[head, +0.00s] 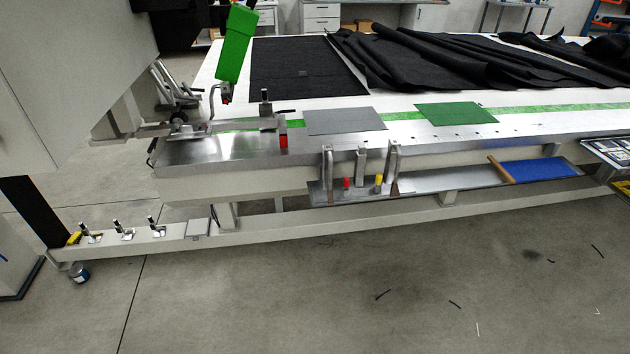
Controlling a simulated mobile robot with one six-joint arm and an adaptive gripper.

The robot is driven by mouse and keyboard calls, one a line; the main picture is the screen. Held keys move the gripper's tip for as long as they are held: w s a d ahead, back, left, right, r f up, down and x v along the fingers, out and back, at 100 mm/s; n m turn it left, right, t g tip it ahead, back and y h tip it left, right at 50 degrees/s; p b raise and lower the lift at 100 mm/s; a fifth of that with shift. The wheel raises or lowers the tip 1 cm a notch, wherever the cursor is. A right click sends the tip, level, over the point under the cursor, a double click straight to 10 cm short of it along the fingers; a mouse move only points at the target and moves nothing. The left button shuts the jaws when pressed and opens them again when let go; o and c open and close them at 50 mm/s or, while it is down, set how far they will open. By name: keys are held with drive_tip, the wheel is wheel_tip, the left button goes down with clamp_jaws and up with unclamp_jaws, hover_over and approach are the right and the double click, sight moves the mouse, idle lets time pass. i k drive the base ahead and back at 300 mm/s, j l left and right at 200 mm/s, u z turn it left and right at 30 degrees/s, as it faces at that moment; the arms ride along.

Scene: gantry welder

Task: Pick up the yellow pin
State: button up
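A small yellow pin (379,180) stands upright on the narrow metal shelf (432,184) below the table's front edge. A small red pin (347,184) stands to its left on the same shelf. Grey upright metal brackets rise close around both pins, one between them and one on either side. My gripper is not in view.
A steel-edged table (232,149) holds black fabric (420,62), a grey sheet (343,120) and a green sheet (456,113). A green machine part (236,44) hangs above its left end. Toggle clamps (123,231) sit on the lower rail. The floor (330,300) in front is mostly clear.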

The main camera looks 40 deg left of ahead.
sight(379, 178)
drive_tip(key=u, duration=1.05)
drive_tip(key=i+l+u, duration=0.45)
drive_tip(key=i+l, duration=0.25)
drive_tip(key=i+l+u, duration=0.2)
drive_tip(key=i+l, duration=0.2)
drive_tip(key=i+l+u, duration=0.25)
drive_tip(key=l, duration=0.25)
drive_tip(key=i+l+u, duration=0.2)
drive_tip(key=i+l, duration=0.15)
drive_tip(key=l, duration=0.2)
